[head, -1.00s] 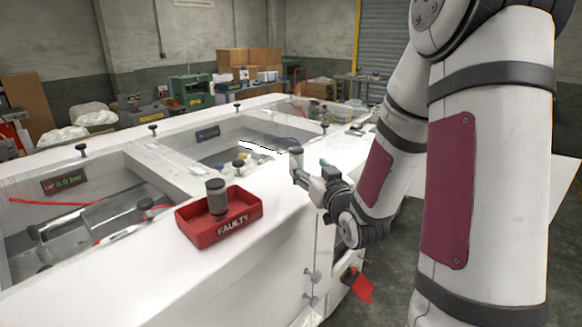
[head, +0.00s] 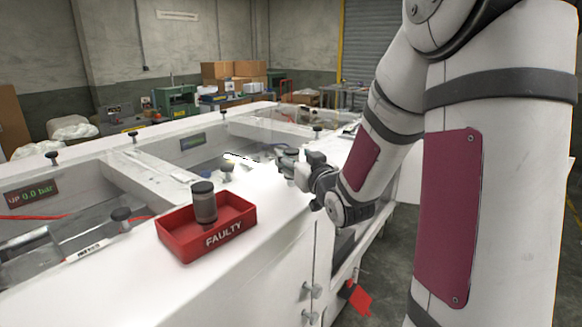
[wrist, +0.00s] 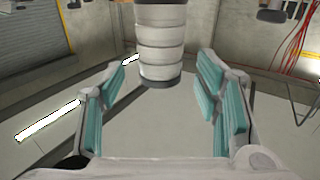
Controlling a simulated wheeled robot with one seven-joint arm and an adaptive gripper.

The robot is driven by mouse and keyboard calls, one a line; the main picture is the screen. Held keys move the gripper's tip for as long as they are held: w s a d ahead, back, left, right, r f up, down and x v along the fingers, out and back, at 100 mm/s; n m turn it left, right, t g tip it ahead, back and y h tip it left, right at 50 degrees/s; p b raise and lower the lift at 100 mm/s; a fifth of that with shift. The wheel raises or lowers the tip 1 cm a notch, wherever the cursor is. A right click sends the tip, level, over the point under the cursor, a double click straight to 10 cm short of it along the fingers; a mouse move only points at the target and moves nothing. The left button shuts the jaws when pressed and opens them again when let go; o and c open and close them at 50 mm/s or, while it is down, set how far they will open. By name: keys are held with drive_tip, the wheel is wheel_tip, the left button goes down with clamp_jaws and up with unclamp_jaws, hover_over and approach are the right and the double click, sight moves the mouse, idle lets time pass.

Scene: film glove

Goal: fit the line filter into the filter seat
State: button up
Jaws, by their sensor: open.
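A pale ribbed cylinder with a dark end band (wrist: 161,45), which looks like a line filter, stands ahead of my gripper (wrist: 162,78) in the wrist view. It lies between the lines of the two teal-padded fingers, which are spread apart; its top is cut off by the frame. In the head view my gripper (head: 284,162) reaches left over the white cabinet top (head: 273,207). A grey cylinder with a dark cap (head: 204,203) stands upright in the red tray marked FAULTY (head: 224,237). I cannot make out the filter seat for certain.
A red tag (head: 357,297) hangs low on the cabinet's side. Cardboard boxes (head: 234,74) and machines stand far behind. The cabinet top right of the tray is clear.

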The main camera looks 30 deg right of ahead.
drive_tip(key=shift+x, duration=1.25)
drive_tip(key=c, duration=1.3)
drive_tip(key=shift+r, duration=0.15)
